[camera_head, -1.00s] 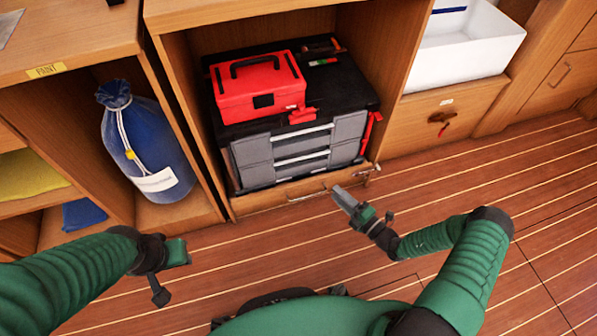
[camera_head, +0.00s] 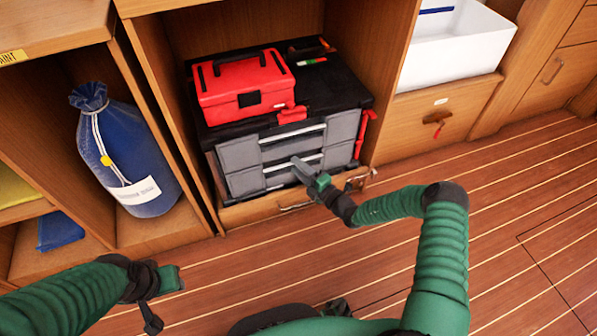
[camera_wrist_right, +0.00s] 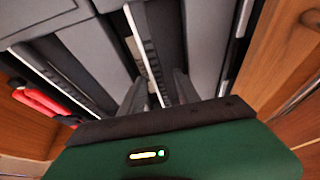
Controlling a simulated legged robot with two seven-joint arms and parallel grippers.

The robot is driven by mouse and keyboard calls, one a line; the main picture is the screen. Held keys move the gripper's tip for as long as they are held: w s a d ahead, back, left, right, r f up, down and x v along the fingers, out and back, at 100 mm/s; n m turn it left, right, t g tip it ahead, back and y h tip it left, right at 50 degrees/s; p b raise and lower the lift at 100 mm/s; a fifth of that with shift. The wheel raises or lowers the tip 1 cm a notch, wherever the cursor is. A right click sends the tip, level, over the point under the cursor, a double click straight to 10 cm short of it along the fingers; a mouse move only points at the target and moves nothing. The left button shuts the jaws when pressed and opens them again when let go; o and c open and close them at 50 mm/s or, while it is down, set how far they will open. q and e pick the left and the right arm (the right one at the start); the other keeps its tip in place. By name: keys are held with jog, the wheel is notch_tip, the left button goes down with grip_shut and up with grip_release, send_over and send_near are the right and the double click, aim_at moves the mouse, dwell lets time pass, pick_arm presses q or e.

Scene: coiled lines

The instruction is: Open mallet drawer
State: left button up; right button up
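A grey and black drawer unit (camera_head: 240,154) stands in the middle cabinet bay, its drawers looking shut. It has an upper light handle bar (camera_head: 297,133) and a lower one partly behind my right gripper. No mallet or mallet label is readable. My right gripper (camera_head: 300,164) is at the front of the unit, by the lower bar. In the right wrist view its two fingers (camera_wrist_right: 158,92) are apart, with a light handle bar (camera_wrist_right: 142,45) running between them; contact cannot be told. My left gripper (camera_head: 165,290) is low at the left, away from the unit; its fingers are unclear.
A red toolbox (camera_head: 240,90) sits on the unit. A wooden drawer (camera_head: 250,212) with a handle is below it. Cabinet walls flank the bay. A blue bag (camera_head: 130,155) stands left and a white bin (camera_head: 455,50) right. The plank floor (camera_head: 510,215) is clear.

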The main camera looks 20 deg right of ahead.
grip_shut()
jog(key=shift+s+f, duration=0.1)
dwell(1.3)
